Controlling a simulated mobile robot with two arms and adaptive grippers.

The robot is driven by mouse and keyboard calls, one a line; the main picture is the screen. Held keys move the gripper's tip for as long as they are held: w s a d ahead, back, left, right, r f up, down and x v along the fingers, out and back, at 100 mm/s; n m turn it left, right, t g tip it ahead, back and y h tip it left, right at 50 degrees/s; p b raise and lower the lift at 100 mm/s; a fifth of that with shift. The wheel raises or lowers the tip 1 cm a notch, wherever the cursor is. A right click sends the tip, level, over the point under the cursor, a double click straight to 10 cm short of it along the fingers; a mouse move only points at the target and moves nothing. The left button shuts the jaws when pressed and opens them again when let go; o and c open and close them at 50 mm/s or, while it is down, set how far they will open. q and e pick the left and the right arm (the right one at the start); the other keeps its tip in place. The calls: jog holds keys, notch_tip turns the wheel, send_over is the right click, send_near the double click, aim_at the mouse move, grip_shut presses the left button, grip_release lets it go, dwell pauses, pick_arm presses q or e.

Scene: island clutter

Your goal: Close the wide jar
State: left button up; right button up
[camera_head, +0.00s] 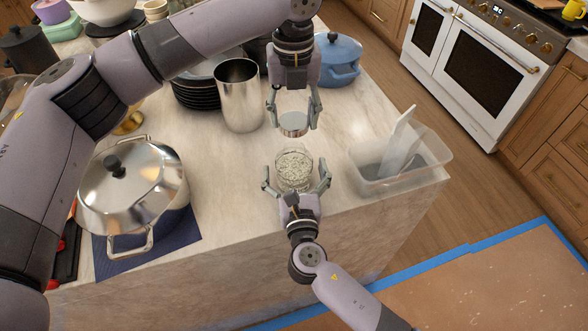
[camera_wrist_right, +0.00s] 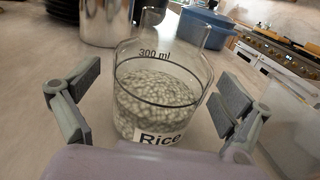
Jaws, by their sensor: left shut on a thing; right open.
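The wide jar (camera_head: 294,168) is clear glass and stands upright near the island's front edge, without a lid on it. In the right wrist view the jar (camera_wrist_right: 158,92) holds pale grains and bears the words "Rice" and "300 ml". My left gripper (camera_head: 293,122) is shut on a round silver lid (camera_head: 293,124), held above and just behind the jar. My right gripper (camera_head: 296,184) is open, its fingers on either side of the jar; in the right wrist view gaps show between the fingers and the glass.
A clear plastic bin (camera_head: 432,165) with a whitish upright item stands right of the jar. A tall steel cup (camera_head: 240,95), black stacked plates (camera_head: 194,93) and a blue pot (camera_head: 341,60) stand behind. A steel pot (camera_head: 135,190) stands at left. The countertop left of the jar is clear.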

jog(key=shift+w, duration=0.2)
jog(key=shift+c, duration=0.5)
jog(key=c, duration=1.7)
pick_arm(q)
send_over(294, 148)
jog(key=shift+f, duration=2.5)
jog(key=shift+f, duration=0.9)
jog(key=shift+f, duration=0.55)
